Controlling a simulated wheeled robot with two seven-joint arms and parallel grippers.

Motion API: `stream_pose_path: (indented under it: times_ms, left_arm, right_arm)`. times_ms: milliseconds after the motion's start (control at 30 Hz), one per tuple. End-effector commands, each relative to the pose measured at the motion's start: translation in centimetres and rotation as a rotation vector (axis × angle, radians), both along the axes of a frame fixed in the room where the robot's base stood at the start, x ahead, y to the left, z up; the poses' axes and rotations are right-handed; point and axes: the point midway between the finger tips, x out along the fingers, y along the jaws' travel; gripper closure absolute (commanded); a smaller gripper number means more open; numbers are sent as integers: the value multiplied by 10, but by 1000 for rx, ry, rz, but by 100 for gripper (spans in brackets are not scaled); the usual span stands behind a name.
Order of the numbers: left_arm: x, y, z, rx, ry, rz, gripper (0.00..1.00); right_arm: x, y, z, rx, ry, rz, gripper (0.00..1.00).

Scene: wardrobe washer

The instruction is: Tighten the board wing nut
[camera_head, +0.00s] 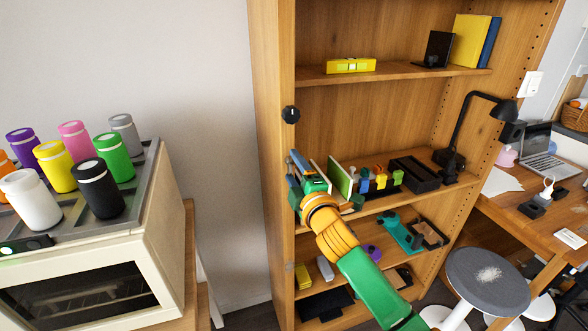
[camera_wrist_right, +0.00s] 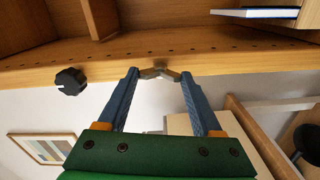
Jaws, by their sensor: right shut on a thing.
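My right gripper (camera_head: 300,165) comes up from below to the front edge of the wooden bookcase (camera_head: 272,140) on its left side. In the right wrist view, its two blue fingers (camera_wrist_right: 160,75) are shut on the grey wing nut (camera_wrist_right: 158,72), one fingertip at each wing. The wing nut sits against the edge of a wooden panel (camera_wrist_right: 220,66) that has a row of holes. In the head view my gripper hides the wing nut. My left gripper is not in view.
A black knob (camera_head: 291,114) is on the bookcase edge above my gripper; it also shows in the wrist view (camera_wrist_right: 70,81). A green board (camera_head: 340,178) and several small items fill the shelf beside my gripper. An oven (camera_head: 90,290) with several jars stands left.

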Motion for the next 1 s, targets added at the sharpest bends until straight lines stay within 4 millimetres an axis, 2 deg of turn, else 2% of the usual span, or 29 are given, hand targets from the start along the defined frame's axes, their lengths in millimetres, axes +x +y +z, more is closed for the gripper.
stream_pose_path:
  times_ms: [1000]
  left_arm:
    - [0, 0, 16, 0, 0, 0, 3]
  right_arm:
    - [0, 0, -6, 912, 313, -8, 88]
